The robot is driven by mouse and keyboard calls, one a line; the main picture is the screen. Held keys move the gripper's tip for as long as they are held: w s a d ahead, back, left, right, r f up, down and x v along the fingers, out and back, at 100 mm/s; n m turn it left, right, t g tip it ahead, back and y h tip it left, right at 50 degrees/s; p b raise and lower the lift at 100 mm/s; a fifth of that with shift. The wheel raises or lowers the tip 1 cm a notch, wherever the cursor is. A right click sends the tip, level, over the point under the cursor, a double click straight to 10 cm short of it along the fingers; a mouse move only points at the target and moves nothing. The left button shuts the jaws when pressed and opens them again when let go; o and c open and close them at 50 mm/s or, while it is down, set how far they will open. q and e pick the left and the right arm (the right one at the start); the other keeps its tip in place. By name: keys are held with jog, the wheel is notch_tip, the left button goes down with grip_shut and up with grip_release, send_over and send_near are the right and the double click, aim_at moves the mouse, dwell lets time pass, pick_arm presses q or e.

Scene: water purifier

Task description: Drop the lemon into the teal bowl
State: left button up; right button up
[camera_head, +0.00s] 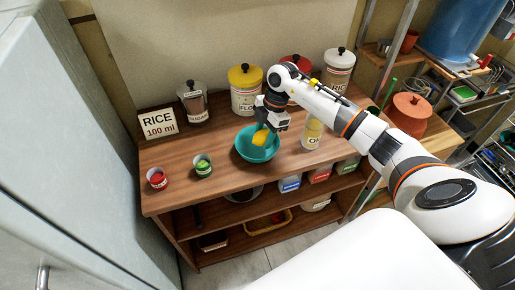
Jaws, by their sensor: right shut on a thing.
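The teal bowl (245,151) stands on the wooden counter below the canisters. The yellow lemon (260,137) shows over the bowl's inside, just under the fingertips of my right gripper (264,126). My right gripper is shut on the lemon, and its arm reaches in from the right. Whether the lemon touches the bowl I cannot tell. The gripper hides the bowl's upper right rim. My left gripper is not in view.
Canisters, including a yellow-lidded one (245,92), line the counter's back. An oil bottle (312,132) stands right of the bowl. A rice sign (158,124) and two small cups (203,166) are to the left. Bare counter (222,178) lies in front of the bowl.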

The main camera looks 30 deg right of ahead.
jog(key=o, duration=1.1)
jog(key=shift+c, duration=0.2)
jog(key=b+v, duration=0.1)
jog(key=v, duration=1.1)
